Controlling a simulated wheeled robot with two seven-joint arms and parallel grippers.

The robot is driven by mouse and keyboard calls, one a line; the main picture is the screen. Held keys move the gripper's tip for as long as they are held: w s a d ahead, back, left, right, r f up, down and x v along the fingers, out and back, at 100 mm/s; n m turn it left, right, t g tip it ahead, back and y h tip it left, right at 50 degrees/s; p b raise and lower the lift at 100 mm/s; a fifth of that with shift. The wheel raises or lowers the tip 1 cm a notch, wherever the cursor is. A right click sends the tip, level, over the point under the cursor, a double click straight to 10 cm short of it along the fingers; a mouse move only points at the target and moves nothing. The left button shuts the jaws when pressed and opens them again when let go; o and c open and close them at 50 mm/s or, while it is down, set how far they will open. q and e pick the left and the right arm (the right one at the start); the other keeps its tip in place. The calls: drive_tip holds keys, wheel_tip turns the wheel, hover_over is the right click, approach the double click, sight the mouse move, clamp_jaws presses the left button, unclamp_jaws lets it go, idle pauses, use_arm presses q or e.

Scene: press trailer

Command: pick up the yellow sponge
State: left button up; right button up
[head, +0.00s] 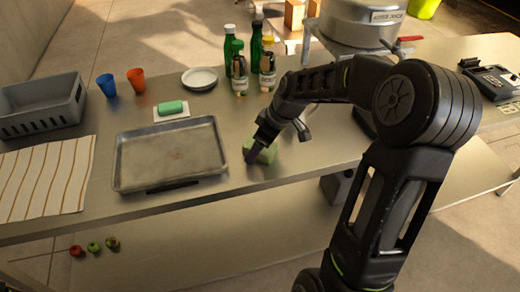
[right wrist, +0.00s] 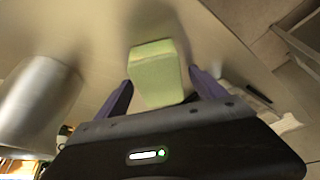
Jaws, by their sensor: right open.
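The yellow sponge is a pale yellow-green block (head: 266,154) on the metal table, just right of the baking tray. My right gripper (head: 252,155) reaches down over it and hides part of it. In the right wrist view the sponge (right wrist: 157,73) shows between the two purple fingers of my right gripper (right wrist: 161,77), which are apart. A gap shows beside the sponge, and I cannot tell if either finger touches it. My left gripper is not in view.
The metal tray (head: 170,154) lies close left of the sponge. A green bar on a white pad (head: 172,117), a white plate (head: 200,78) and several bottles (head: 239,72) stand behind. A steel press (head: 362,24) stands back right. The table front (head: 300,160) right of the gripper is bare.

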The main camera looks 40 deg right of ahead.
drive_tip(key=shift+f, duration=0.15)
idle(0.5)
drive_tip(key=c, duration=1.4)
